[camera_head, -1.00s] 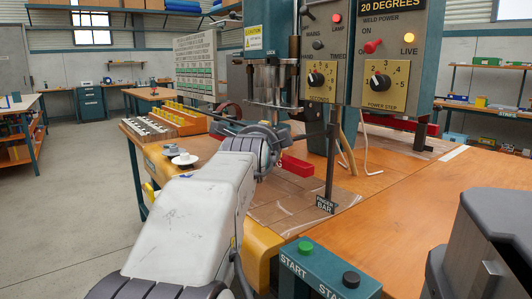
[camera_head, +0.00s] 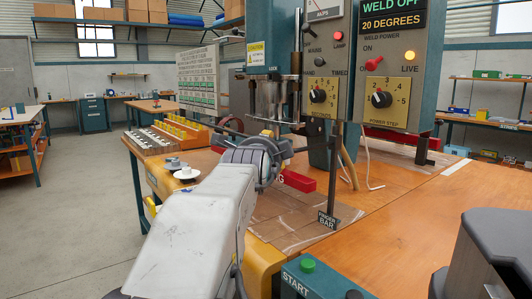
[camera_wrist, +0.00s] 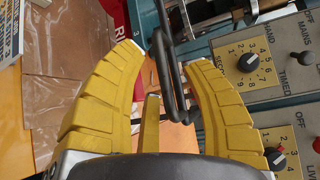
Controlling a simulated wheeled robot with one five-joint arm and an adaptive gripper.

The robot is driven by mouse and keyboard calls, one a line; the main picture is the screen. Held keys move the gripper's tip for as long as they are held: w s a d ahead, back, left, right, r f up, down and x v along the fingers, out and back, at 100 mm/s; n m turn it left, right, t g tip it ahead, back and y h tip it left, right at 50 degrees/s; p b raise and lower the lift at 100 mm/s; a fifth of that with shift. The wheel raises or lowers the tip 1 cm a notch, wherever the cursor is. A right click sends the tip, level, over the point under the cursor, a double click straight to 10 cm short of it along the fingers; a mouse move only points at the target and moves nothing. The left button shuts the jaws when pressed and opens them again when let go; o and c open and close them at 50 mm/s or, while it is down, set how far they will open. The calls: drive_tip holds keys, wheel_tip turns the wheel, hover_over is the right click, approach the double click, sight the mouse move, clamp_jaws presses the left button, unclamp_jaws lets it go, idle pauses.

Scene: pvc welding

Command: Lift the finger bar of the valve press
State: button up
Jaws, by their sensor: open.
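The valve press (camera_head: 272,35) stands ahead with its control panel at right. A dark upright post (camera_head: 333,170) at its front bears the FINGER BAR label (camera_head: 328,219) at its foot. A thin dark bar (camera_head: 312,147) runs from this post toward my wrist, which hides its middle. In the wrist view, a bent dark bar (camera_wrist: 172,75) passes between the yellow fingers of my gripper (camera_wrist: 160,56). The fingers are spread around it; I cannot tell whether either touches it. In the head view my wrist mostly hides the fingers.
A START box (camera_head: 307,265) with buttons sits at the bench's near edge. A red block (camera_head: 298,181) lies behind my wrist. Pale cups (camera_head: 186,173) and a rack of yellow-topped parts (camera_head: 183,130) are at left. The bench (camera_head: 420,215) at right is largely bare.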

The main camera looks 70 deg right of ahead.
drive_tip(key=shift+a, duration=0.1)
drive_tip(key=v, duration=1.1)
drive_tip(key=shift+a, duration=0.4)
idle(0.3)
